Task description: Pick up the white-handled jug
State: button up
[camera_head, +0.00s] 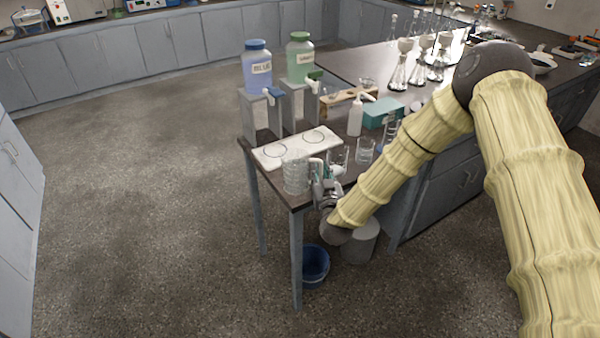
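The white-handled jug (294,176) is a clear, ribbed-looking vessel standing upright at the near corner of the dark-topped bench (274,187). Its white handle (315,162) is on its right side. My gripper (321,181) comes in from the right, at the jug's handle side, and overlaps the handle in the picture. The fingers are small and partly hidden, so I cannot tell whether they touch the handle or are shut on it.
A white board (268,155) with two ring marks lies behind the jug. Clear beakers (364,151) stand to the right. Blue (257,70) and green (300,60) bottles sit on raised stands further back. A blue bucket (314,267) is on the floor below. The floor on the left is clear.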

grip_shut()
jog(key=shift+r, duration=0.2)
dwell(0.4)
